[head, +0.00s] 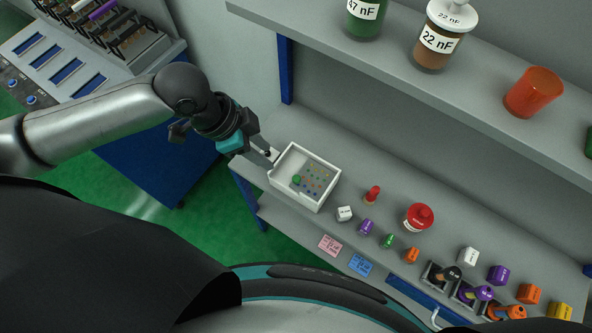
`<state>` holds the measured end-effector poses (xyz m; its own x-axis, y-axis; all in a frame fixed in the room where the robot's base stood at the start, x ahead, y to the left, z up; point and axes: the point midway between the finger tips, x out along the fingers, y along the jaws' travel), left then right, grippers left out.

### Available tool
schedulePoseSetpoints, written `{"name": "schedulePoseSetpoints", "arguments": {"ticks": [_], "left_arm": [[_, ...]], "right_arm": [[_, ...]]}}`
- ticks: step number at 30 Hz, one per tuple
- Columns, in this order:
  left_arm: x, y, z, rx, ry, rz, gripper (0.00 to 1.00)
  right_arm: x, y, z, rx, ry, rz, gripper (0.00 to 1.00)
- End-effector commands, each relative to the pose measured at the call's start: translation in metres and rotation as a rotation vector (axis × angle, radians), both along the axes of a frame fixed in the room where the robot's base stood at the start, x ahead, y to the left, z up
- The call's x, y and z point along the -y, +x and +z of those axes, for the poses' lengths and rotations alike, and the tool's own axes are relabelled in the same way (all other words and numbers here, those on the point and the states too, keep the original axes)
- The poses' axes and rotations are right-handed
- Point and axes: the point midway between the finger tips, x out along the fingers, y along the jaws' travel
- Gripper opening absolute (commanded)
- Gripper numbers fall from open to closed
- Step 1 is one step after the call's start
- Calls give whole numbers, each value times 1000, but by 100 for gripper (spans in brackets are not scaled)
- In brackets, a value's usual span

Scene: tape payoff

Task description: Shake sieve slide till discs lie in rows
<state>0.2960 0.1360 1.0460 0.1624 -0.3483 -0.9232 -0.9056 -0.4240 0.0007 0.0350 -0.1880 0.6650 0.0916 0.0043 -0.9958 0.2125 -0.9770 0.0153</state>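The sieve slide is a white open tray (331,192) with a grey floor on the shelf bench, left of centre. Small coloured discs (315,178) lie spread in what look like rows across its middle and right part. A larger green piece (297,180) lies near its left wall. The discs are too small to tell whether each sits in a hole. My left gripper (270,158) is at the tray's left wall, its fingers on either side of a small white tab there. My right gripper is out of view.
A red peg (373,194), a red-lidded jar (419,217) and small coloured blocks stand right of the tray. Pink (330,245) and blue (360,265) cards lie at the front edge. An upper shelf (480,98) with jars overhangs behind.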

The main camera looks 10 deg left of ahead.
Motion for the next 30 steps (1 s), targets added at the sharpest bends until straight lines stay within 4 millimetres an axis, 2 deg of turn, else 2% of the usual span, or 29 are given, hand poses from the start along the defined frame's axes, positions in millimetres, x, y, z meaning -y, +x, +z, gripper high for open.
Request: {"name": "schedulePoseSetpoints", "arguments": {"ticks": [1,5,21,30], "left_arm": [[0,0,4,-3,1,0,39],[3,1,-10,-2,0,0,39],[38,17,-106,-2,0,-1,39],[50,23,-136,0,1,-1,39]], "right_arm": [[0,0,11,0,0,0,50],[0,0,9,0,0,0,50],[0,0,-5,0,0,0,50],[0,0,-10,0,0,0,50]]}}
